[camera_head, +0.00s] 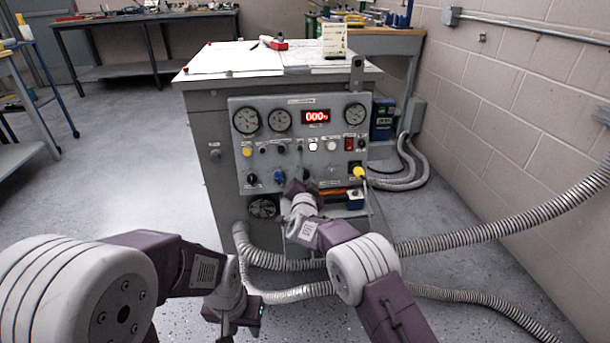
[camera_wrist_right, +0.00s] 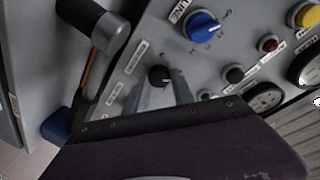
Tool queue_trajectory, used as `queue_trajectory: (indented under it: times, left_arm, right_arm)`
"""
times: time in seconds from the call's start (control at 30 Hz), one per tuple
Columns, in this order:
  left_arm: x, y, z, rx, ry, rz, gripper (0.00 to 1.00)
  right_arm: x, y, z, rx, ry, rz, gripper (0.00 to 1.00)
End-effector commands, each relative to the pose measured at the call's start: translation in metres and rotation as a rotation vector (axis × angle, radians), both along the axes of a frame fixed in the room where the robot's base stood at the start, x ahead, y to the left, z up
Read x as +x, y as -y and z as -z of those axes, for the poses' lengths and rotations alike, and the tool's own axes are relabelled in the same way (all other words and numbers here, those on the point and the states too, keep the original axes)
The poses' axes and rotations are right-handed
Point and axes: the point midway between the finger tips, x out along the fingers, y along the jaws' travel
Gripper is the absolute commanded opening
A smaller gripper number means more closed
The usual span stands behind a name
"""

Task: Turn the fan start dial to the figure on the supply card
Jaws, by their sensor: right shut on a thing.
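The grey control panel (camera_head: 292,108) stands ahead of me, with a red display (camera_head: 316,116) showing zeros. My right gripper (camera_head: 297,188) is at its bottom row, right of a blue dial (camera_head: 279,177). In the right wrist view the fingers (camera_wrist_right: 165,97) are shut on a small black dial (camera_wrist_right: 159,76), beside the blue dial marked LINE (camera_wrist_right: 201,25). The black dial's own label is too small to read. The supply card (camera_head: 334,40) stands upright on the cabinet top; its large figure looks like a 4. My left gripper (camera_head: 232,318) hangs low, away from the panel; its jaws are unclear.
Round gauges (camera_head: 246,120) line the panel's top. Ribbed hoses (camera_head: 300,264) cross the floor in front. Open floor (camera_head: 120,180) lies to the left.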

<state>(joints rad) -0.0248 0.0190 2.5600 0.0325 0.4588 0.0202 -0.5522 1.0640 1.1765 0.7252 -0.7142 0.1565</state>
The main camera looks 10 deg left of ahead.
Motion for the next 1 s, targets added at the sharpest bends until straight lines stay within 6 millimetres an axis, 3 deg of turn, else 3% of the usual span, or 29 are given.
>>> queue_trajectory:
  times: [0.5,1.0]
  left_arm:
    - [0.0,0.0,-0.02,0.0,0.0,0.0,0.36]
    - [0.0,0.0,-0.017,0.0,0.0,0.0,0.36]
  right_arm:
    - [0.001,0.0,-0.003,0.466,-0.124,0.083,0.0]
    - [0.001,0.001,-0.002,0.918,-0.245,0.162,0.0]
